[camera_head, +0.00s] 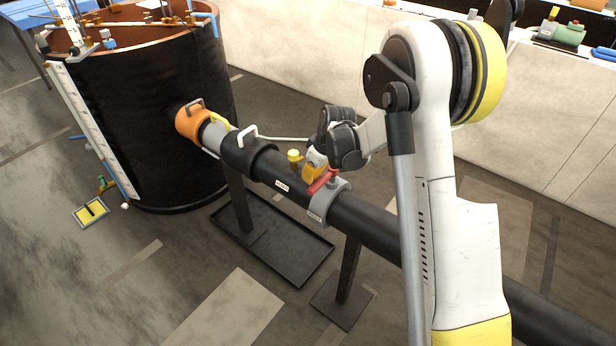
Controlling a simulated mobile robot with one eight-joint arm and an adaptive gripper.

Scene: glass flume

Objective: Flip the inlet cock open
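A red lever handle (324,181), which looks like the inlet cock, sits on a grey collar (337,195) around the black pipe (365,222). The collar bears a small white label that is too small to read surely. My gripper (314,172) comes down from the upper right, with its orange-yellow end right at the red handle. Whether it touches the handle cannot be told. The fingertips are small and partly hidden, so I cannot see if they are open or shut.
A small yellow-topped brass fitting (294,158) stands on the pipe just left of my gripper. The pipe runs to a large black tank (150,120) past an orange coupling (192,122). A black tray (272,245) lies below on the floor. A pale wall stands behind.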

